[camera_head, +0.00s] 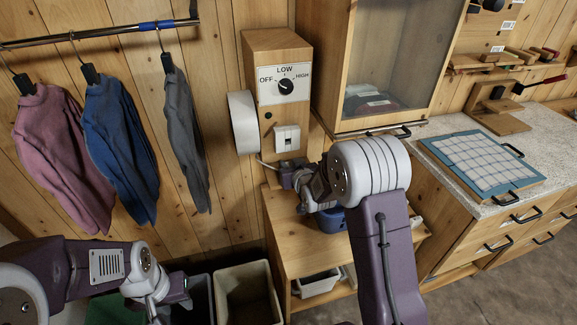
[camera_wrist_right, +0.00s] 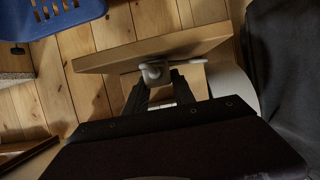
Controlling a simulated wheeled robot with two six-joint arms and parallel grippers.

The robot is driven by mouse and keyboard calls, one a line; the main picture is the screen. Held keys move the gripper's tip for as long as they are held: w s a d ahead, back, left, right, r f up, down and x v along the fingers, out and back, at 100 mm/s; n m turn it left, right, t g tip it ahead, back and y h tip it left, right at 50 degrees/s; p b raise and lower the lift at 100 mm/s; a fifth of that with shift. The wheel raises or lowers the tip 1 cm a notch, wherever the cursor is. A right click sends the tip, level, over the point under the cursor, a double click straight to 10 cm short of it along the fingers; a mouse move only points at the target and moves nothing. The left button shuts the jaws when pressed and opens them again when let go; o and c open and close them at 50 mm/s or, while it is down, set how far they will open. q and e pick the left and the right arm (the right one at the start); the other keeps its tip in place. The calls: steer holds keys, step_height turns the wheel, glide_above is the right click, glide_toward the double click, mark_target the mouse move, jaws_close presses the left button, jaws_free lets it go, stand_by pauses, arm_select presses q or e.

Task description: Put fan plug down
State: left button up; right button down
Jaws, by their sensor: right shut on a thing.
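The fan plug (camera_wrist_right: 155,73) is white and sits between the fingers of my right gripper (camera_wrist_right: 162,90) in the right wrist view, with a pale cord running off to the right. In the head view my right gripper (camera_head: 287,174) is just below a white socket (camera_head: 286,139) on a wooden control box (camera_head: 263,117); the plug itself is mostly hidden there, and a pale cord (camera_head: 267,164) shows beside the gripper. The box has a dial (camera_head: 286,87) marked OFF, LOW and HIGH. My left gripper (camera_head: 176,292) is low at the left, away from the plug; its fingers are unclear.
A wooden stand (camera_head: 295,232) lies under my right gripper, with a blue basket (camera_head: 331,220) on it. Open bins (camera_head: 247,290) stand at the lower middle. Hanging clothes (camera_head: 120,140) are at the left. A counter (camera_head: 440,160) with a checked board is at the right.

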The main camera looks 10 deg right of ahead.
steer(key=shift+w+f, duration=0.15)
steer(key=shift+w, duration=0.15)
steer(key=c, duration=1.2)
jaws_free()
steer(key=shift+s, duration=0.25)
steer(key=shift+o, duration=0.7)
steer(key=shift+s+r, duration=0.45)
steer(key=shift+s, duration=0.05)
steer(key=shift+w+f, duration=0.15)
steer(key=shift+w, duration=0.1)
steer(key=v, duration=1.2)
steer(key=s+f+g, duration=0.6)
steer(key=s, duration=0.4)
steer(key=s+f+g, duration=0.6)
steer(key=s, duration=0.5)
steer(key=shift+s+f+m+b, duration=0.2)
steer(key=shift+f+m+b, duration=0.15)
steer(key=shift+b, duration=0.1)
steer(key=shift+o, duration=0.5)
